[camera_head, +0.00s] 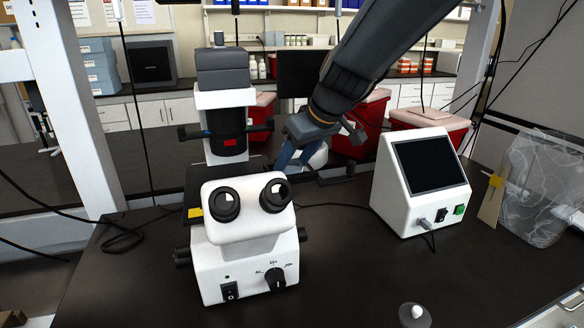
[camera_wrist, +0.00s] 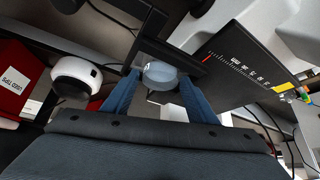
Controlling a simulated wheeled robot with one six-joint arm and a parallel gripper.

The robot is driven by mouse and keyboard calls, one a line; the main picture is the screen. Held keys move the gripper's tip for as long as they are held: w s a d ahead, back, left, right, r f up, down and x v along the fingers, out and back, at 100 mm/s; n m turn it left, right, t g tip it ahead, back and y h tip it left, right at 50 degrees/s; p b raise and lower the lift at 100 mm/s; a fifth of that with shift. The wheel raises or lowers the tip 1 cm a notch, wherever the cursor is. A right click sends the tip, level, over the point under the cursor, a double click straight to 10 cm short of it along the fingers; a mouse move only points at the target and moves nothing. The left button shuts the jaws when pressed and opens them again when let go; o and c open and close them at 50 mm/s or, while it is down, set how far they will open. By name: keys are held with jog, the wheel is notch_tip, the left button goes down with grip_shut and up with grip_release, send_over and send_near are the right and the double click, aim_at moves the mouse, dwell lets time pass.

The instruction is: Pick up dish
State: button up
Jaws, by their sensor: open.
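The dish (camera_wrist: 161,72) is a small, round, clear bluish piece in the upper middle of the wrist view. It is beside a dark holder of the microscope. My gripper (camera_wrist: 157,82) is open, with one blue finger to the left of the dish and one to the right. I cannot tell whether either finger touches it. In the head view, my gripper (camera_head: 296,158) is behind the white microscope's eyepieces (camera_head: 248,200), near its stage. The dish does not show clearly there; the microscope and gripper hide that spot.
The microscope (camera_head: 245,262) stands close in front of my gripper. A white box with a dark screen (camera_head: 430,166) stands to the right. Red bins (camera_head: 362,120) are behind. The table's right front is mostly clear.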

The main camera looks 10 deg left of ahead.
jog(key=shift+c, duration=0.3)
jog(key=c, duration=0.7)
jog(key=shift+r, duration=0.1)
jog(key=shift+c, duration=0.2)
